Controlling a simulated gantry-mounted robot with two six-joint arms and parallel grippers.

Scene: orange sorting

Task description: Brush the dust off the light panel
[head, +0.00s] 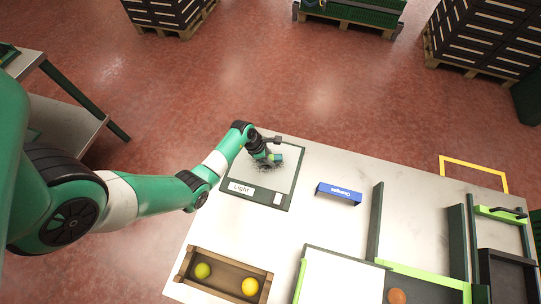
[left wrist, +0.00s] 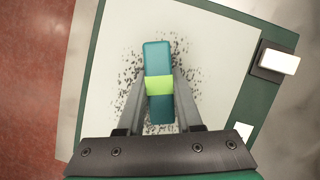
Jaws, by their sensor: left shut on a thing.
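The light panel (head: 241,185) is a pale square with a dark green frame and a "Light" label, at the left end of the table in the head view. In the left wrist view its pale surface (left wrist: 215,60) fills most of the picture. Dark specks of dust (left wrist: 128,75) lie scattered on it around the brush. My left gripper (left wrist: 160,88) is shut on the brush (left wrist: 158,57), a teal block with a light green band, over the dusty patch. I cannot tell if the brush touches the panel. My right gripper is not in view.
A white switch (left wrist: 279,62) sits on the panel frame. A wooden box (head: 224,273) with two round fruits is at the front left. An orange (head: 397,296) lies near green-edged dividers. Bare table lies between panel and sign.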

